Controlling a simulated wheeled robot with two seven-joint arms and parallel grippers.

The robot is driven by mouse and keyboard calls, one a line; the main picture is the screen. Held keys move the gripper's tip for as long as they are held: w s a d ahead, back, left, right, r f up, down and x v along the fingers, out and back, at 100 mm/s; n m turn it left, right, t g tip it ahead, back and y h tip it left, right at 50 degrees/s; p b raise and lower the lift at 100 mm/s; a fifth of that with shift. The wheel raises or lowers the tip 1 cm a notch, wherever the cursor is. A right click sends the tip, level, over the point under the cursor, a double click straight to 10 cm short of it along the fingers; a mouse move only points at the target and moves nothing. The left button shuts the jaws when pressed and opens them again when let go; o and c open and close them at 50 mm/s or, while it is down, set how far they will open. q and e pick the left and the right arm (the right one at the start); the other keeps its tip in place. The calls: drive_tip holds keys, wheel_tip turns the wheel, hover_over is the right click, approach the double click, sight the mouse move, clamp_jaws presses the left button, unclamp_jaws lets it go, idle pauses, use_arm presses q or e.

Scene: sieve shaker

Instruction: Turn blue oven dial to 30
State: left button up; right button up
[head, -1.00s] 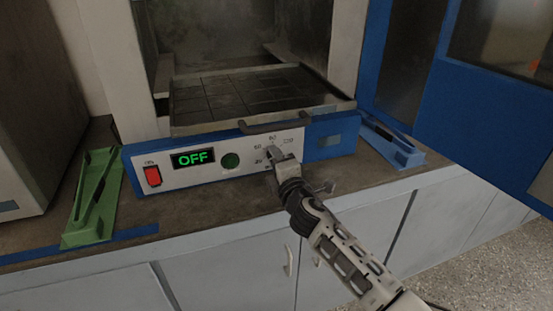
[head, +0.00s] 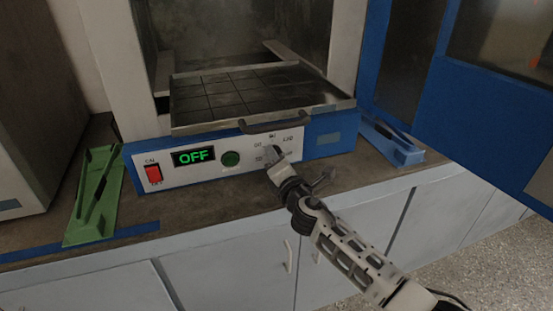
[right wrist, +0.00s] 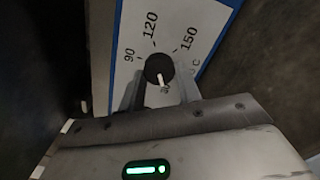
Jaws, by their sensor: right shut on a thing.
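The blue oven's front panel (head: 218,165) faces me, with a display (head: 193,157) reading OFF. Its dial is mostly hidden behind my right gripper (head: 273,160) in the head view. In the right wrist view the dial (right wrist: 158,66) is dark and round, with a white pointer mark toward the bottom of the picture. The numbers 90, 120 and 150 show on the scale around it. My right gripper (right wrist: 160,88) is shut on the dial, one finger on each side. My left gripper is not in view.
A tray with a dark handle (head: 275,126) juts out above the panel. A green stand (head: 92,197) and a blue stand (head: 392,143) flank the oven. A blue door (head: 470,120) is at right.

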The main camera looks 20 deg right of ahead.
drive_tip(key=o, duration=1)
drive_tip(key=shift+c, duration=0.2)
drive_tip(key=s, duration=1.6)
drive_tip(key=shift+d, duration=0.3)
drive_tip(key=shift+f, duration=0.1)
drive_tip(key=s+a+f+m+g+y, duration=0.1)
drive_tip(key=s+a+f+m+g, duration=0.1)
drive_tip(key=s+f+m, duration=0.5)
drive_tip(key=s+a+f+m+g+y, duration=0.1)
drive_tip(key=s+f+m+g, duration=0.4)
drive_tip(key=m, duration=1)
drive_tip(key=s+a+f, duration=0.1)
drive_tip(key=s+f, duration=0.1)
drive_tip(key=s, duration=0.2)
drive_tip(key=shift+s+a+m+y, duration=0.3)
drive_tip(key=shift+s+a+y, duration=0.1)
